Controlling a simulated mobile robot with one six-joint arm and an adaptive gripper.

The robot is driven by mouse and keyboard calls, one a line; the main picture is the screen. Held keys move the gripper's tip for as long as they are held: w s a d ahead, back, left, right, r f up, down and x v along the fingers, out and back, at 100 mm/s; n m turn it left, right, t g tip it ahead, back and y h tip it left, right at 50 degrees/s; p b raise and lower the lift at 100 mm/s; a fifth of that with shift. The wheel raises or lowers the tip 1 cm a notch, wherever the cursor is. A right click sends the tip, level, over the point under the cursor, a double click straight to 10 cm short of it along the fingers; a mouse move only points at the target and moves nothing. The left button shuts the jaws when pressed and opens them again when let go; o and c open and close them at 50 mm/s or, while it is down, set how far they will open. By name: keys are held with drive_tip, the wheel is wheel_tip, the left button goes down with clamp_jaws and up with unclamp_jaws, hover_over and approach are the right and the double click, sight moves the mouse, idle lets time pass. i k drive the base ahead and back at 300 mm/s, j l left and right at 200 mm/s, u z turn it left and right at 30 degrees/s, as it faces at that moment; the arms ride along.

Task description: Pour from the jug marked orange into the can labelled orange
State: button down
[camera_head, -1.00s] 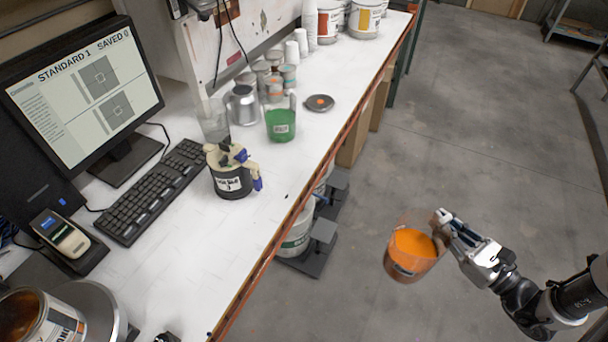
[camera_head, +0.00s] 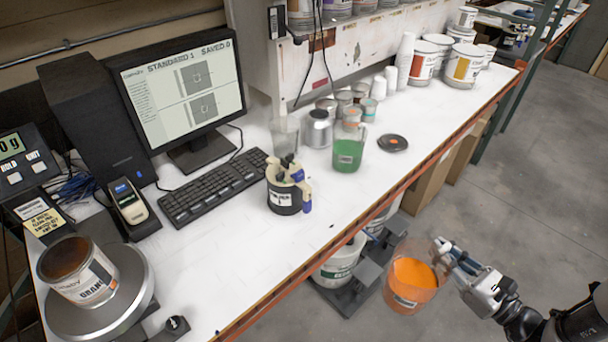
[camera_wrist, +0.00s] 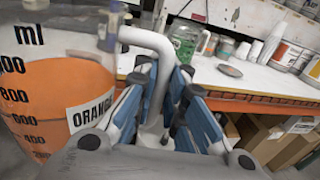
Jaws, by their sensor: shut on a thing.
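The clear jug of orange liquid (camera_head: 408,285) is held upright in the air, to the right of the bench edge. Its label in the wrist view reads ORANGE (camera_wrist: 91,109), beside black ml marks. My gripper (camera_head: 448,258) is shut on the jug's handle (camera_wrist: 146,42); its blue finger pads show in the wrist view. An open can (camera_head: 98,284), brown inside, stands at the lower left of the head view. Its label begins "ORAN", with the rest turned from view.
The can rests on a round metal scale plate (camera_head: 100,318). A green jug (camera_head: 348,154), a black-and-cream pot (camera_head: 287,192) and a keyboard (camera_head: 213,187) stand on the bench. The bench's near front (camera_head: 225,275) is clear. Buckets (camera_head: 337,266) stand below the bench edge.

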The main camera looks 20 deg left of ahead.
sight(73, 265)
drive_tip(key=u, duration=1.2)
